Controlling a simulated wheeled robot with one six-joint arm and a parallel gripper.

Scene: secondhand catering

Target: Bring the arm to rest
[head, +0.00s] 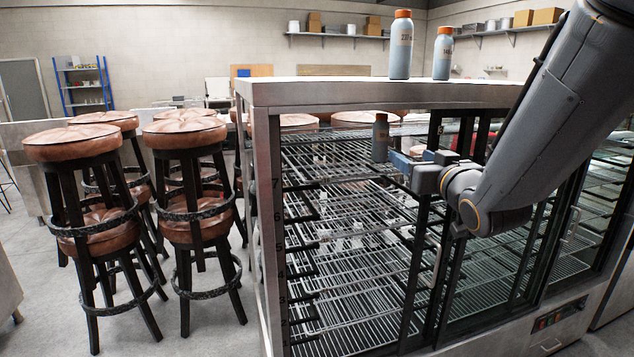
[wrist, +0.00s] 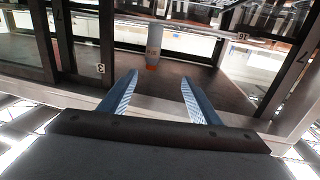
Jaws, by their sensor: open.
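My arm comes in from the upper right in the head view. My gripper (head: 400,160) is at the open front of the glass-sided cabinet (head: 262,170), at the height of its upper rack. In the wrist view my gripper (wrist: 160,92) has its two blue fingers spread wide with nothing between them. A grey-blue bottle with an orange cap (head: 381,140) stands upright inside the cabinet, just beyond the fingertips. In the wrist view this bottle (wrist: 153,42) appears upside down, apart from the fingers.
Two similar bottles, a taller one (head: 401,50) and a shorter one (head: 443,57), stand on the cabinet top. Wire racks (head: 350,255) fill the cabinet. Dark door frames (head: 480,140) stand close to my gripper. Leather stools (head: 190,135) stand at left on open floor.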

